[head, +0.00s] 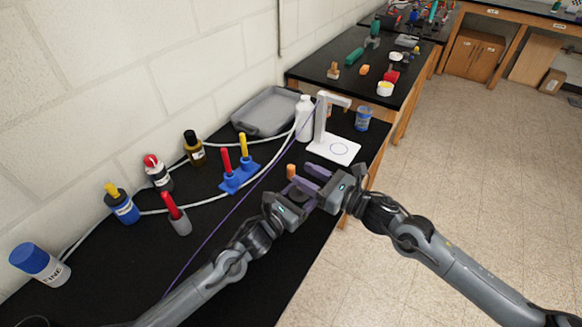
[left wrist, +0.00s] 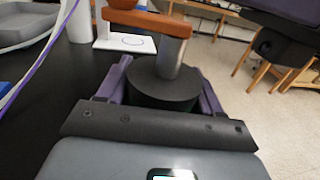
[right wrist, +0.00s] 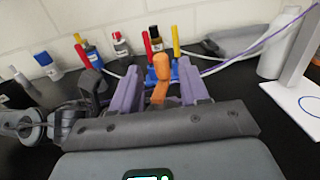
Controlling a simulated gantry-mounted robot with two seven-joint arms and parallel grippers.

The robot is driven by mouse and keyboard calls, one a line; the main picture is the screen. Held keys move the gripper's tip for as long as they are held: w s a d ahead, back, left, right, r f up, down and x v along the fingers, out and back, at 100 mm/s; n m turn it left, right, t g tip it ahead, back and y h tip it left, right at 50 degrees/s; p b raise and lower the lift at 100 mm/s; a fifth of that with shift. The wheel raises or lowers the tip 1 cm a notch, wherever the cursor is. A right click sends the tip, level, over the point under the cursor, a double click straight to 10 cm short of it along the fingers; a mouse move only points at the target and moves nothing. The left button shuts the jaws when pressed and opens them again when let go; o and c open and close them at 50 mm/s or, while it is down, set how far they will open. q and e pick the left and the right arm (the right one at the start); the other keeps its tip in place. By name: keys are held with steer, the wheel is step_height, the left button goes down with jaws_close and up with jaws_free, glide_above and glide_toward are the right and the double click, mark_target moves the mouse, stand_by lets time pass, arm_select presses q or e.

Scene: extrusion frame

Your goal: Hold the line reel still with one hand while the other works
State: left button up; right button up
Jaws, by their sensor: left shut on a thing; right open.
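The line reel shows in the left wrist view as a black drum (left wrist: 163,88) with a grey post and an orange crank arm (left wrist: 147,21). My left gripper (left wrist: 160,75) is shut on the drum, one purple finger on each side. In the head view the reel is mostly hidden by the grippers; its orange knob (head: 291,171) shows. My right gripper (head: 304,176) is open beside the reel. In the right wrist view the upright orange knob (right wrist: 162,66) appears between my right gripper's spread fingers (right wrist: 159,72); I cannot tell whether they touch it.
A white stand (head: 333,148), white bottle (head: 304,120) and grey tray (head: 265,112) are behind the grippers. A blue holder (head: 238,178) with red and yellow tools stands left. Several bottles and white tubing line the wall. A purple line (head: 213,232) crosses the black bench.

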mark_target(294, 169)
steer(key=shift+x, duration=2.75)
steer(key=shift+c, duration=0.4)
jaws_close()
